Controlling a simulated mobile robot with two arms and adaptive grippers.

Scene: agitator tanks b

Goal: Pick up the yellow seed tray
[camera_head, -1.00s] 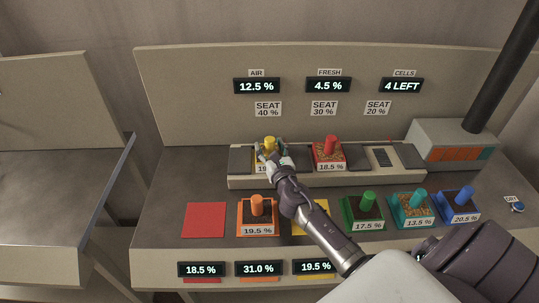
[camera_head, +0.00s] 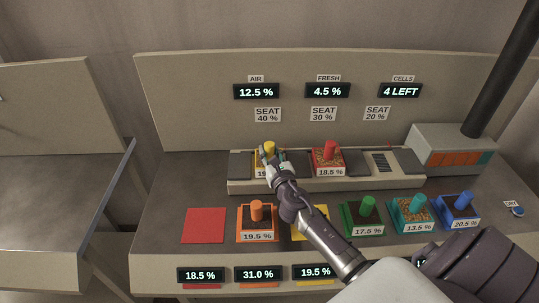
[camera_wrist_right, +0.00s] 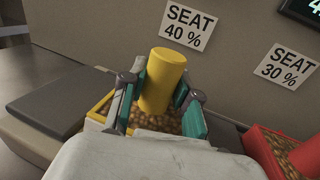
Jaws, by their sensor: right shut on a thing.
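The yellow seed tray (camera_head: 259,162) sits on the raised ledge under the "SEAT 40 %" sign, its label partly hidden by my gripper. In the right wrist view it is a yellow-rimmed tray of brown seeds (camera_wrist_right: 98,110) with an upright yellow cylindrical handle (camera_wrist_right: 162,80). My right gripper (camera_head: 270,156) reaches it from the front right; its teal-padded fingers (camera_wrist_right: 158,95) are shut on the handle, one on each side. The tray appears to rest on the ledge. My left gripper is not in view.
A red tray (camera_head: 328,162) stands to the right on the same ledge. Orange (camera_head: 257,222), green (camera_head: 363,219), teal (camera_head: 411,213) and blue (camera_head: 458,210) trays line the bench below. A red square (camera_head: 205,226) is bare; a yellow square (camera_head: 310,224) is partly behind my arm.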

